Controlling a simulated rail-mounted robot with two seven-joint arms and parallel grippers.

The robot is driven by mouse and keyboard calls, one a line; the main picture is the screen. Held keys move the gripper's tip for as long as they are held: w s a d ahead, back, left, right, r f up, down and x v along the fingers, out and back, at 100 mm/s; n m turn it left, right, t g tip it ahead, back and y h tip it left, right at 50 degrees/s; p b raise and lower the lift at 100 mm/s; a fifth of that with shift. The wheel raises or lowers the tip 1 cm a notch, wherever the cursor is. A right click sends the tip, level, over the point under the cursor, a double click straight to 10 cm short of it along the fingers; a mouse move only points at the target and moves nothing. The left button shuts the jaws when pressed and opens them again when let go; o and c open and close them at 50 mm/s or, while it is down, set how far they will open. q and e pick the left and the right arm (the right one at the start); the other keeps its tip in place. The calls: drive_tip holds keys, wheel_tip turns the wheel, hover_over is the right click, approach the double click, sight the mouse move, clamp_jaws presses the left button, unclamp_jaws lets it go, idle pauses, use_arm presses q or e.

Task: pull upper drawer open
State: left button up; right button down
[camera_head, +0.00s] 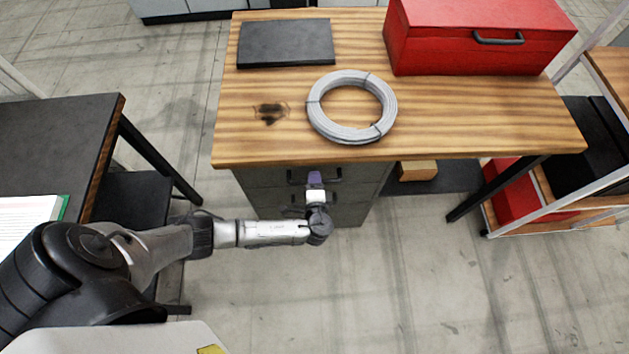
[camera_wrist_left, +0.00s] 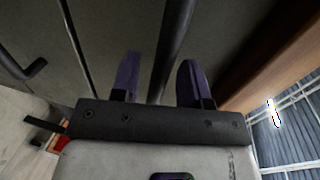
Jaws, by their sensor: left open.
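The upper drawer (camera_head: 265,180) is the dark grey front just under the wooden tabletop, and it looks shut. My left gripper (camera_head: 316,178) is in front of it, pointing at the drawer front. In the left wrist view, the purple fingers (camera_wrist_left: 160,80) are open, one on each side of the dark bar handle (camera_wrist_left: 175,42) of the upper drawer. The handle runs between the fingers; I cannot tell whether either finger touches it. In the head view my gripper hides part of the handle. My right gripper is not in view.
A lower drawer handle (camera_wrist_left: 32,69) is at the left in the wrist view. The tabletop (camera_head: 450,125) overhangs the drawers and holds a wire coil (camera_head: 322,118), a red toolbox (camera_head: 480,50) and a black panel (camera_head: 285,43). Floor in front of the drawers is clear.

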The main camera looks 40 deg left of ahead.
use_arm(q)
drive_tip(key=shift+a, duration=0.1)
clamp_jaws()
idle(0.4)
